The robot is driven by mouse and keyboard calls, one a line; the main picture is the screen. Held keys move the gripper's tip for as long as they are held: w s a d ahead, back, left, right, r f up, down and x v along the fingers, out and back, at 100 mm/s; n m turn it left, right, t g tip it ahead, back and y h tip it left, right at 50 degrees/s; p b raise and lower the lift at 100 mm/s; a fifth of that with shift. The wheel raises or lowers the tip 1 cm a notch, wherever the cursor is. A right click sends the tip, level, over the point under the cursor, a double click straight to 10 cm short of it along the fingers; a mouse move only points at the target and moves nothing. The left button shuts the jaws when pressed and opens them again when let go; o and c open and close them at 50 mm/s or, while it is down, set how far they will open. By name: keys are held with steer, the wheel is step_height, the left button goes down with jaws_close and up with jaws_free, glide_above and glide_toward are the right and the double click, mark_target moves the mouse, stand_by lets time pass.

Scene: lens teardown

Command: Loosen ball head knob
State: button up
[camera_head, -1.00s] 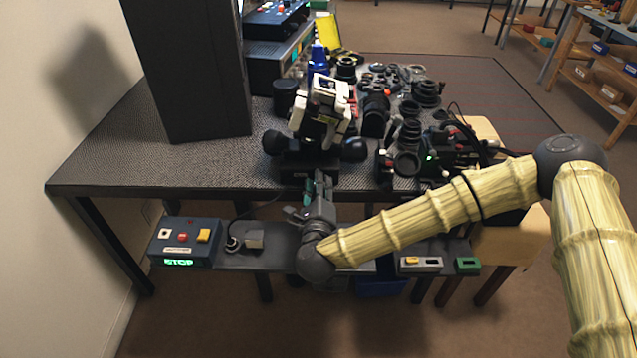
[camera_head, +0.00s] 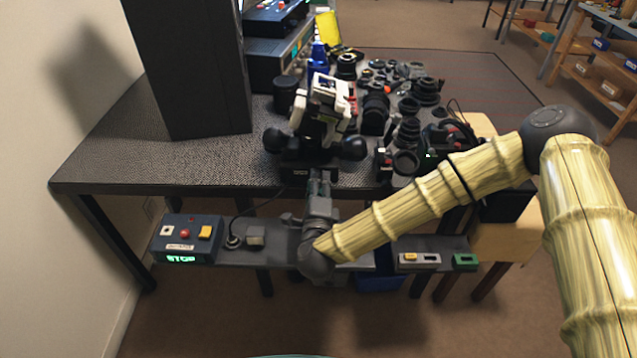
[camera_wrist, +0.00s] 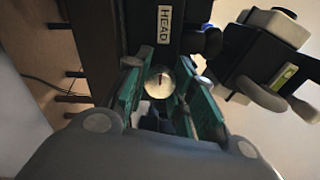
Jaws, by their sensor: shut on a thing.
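The ball head knob (camera_wrist: 159,82) is a pale round knob with a dark red mark on its face. It shows in the wrist view between the green fingers of my gripper (camera_wrist: 165,98), which is shut on it. A black block labelled HEAD (camera_wrist: 165,25) is just beyond the knob. In the head view my gripper (camera_head: 319,182) reaches the front of the dark stand (camera_head: 297,171) at the table's front edge. A white and black device (camera_head: 325,105) stands above this stand, with a round black knob on each side. The ball head knob itself is hidden there.
Lenses and parts crowd the table right of the stand, including a black lens (camera_head: 376,113). A tall dark box (camera_head: 195,70) stands at left. A lower shelf carries a blue control box (camera_head: 186,238) showing STOP and a green block (camera_head: 465,262).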

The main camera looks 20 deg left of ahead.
steer(key=shift+a, duration=0.1)
steer(key=o, duration=1.1)
steer(key=shift+c, duration=0.2)
steer(key=shift+s, duration=0.15)
steer(key=v, duration=1.1)
steer(key=shift+s, duration=0.35)
